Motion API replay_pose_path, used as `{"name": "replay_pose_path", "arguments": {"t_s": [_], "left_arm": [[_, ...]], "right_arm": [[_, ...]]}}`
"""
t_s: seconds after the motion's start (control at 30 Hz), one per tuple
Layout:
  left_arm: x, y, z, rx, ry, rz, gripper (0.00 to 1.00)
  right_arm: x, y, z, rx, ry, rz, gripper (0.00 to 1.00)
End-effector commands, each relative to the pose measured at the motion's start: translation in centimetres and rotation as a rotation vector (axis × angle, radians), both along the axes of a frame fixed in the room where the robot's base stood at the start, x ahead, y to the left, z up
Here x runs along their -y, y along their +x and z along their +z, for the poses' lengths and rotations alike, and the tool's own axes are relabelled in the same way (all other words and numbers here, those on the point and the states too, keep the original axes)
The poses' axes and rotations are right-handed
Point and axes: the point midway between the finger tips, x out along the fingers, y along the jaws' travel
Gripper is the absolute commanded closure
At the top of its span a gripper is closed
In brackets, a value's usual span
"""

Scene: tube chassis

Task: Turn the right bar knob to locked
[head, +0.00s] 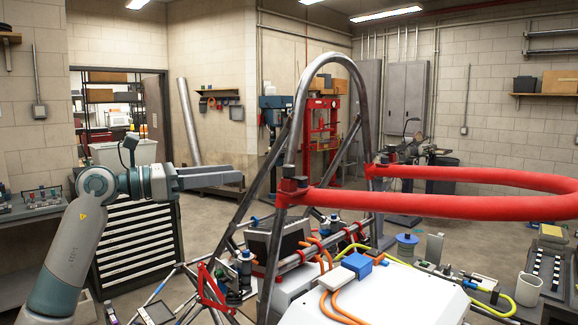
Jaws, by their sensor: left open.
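A red padded bar (440,205) loops out to the right from the grey tube chassis (333,62). It meets the tubes at two red clamps with dark knobs: a nearer dark knob (290,184) and a farther dark knob (381,158) to its right. I cannot tell from this view which one is the right bar knob, or whether either is locked. My left gripper (238,178) is left of the chassis hoop, its fingers pointing right. It is open and empty, apart from the nearer knob. My right gripper is out of view.
The chassis tubes stand between my left gripper and the red bar. A drawer cabinet (137,243) stands behind my left arm. A white mug (528,289) is at right.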

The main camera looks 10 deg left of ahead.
Motion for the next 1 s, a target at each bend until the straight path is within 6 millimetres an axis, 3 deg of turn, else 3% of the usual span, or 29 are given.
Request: {"name": "replay_pose_path", "arguments": {"t_s": [0.27, 0.7, 1.0], "left_arm": [[3.6, 2.6, 0.5, -0.001, -0.003, -0.005, 0.57], [9.7, 7.5, 0.5, -0.002, -0.004, -0.004, 0.57], [12.1, 9.5, 0.2, 0.0, -0.001, -0.001, 0.57]], "right_arm": [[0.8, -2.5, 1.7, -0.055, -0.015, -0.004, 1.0], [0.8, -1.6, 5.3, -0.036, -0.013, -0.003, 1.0], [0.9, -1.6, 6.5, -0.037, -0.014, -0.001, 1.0]]}}
